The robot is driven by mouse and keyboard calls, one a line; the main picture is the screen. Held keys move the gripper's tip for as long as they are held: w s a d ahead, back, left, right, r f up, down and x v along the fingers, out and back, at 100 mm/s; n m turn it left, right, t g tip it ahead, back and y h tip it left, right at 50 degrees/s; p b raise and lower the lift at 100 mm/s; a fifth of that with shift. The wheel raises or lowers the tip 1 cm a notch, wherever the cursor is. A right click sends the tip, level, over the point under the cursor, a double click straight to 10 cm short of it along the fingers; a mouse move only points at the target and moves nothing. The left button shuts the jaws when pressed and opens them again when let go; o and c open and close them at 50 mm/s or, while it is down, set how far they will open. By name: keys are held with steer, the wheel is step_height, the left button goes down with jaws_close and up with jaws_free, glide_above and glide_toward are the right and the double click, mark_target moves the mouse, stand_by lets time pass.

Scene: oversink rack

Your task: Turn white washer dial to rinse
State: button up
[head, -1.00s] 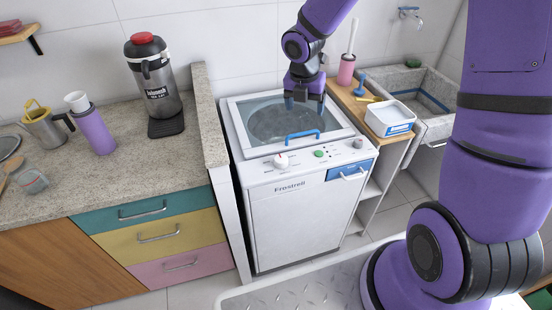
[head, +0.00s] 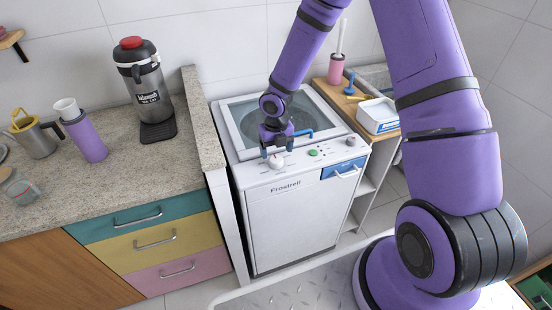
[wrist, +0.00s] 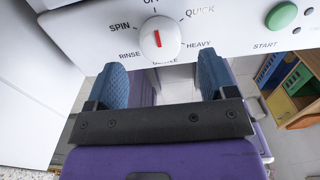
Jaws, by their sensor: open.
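The white washer (head: 292,215) stands between the counter and a wooden shelf. Its round white dial (wrist: 160,38) has a short red mark that stands nearly upright, seemingly toward the partly cut-off top label. Around it read SPIN, QUICK, HEAVY and RINSE, with RINSE at lower left; the bottom label is partly hidden. In the head view the dial (head: 276,162) is at the panel's left. My gripper (wrist: 162,76) is open and empty, its two blue fingers apart at the dial's lower side. In the head view my gripper (head: 277,151) is right at the dial; contact cannot be told.
A green START button (wrist: 281,15) lies right of the dial. A blue lid handle (head: 300,134) is behind the panel. The stone counter (head: 204,140) rises close on the left. A white tub (head: 378,116) sits on the right shelf.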

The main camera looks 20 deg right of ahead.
mark_target(276, 159)
steer(key=shift+f, duration=2.25)
steer(key=c, duration=0.9)
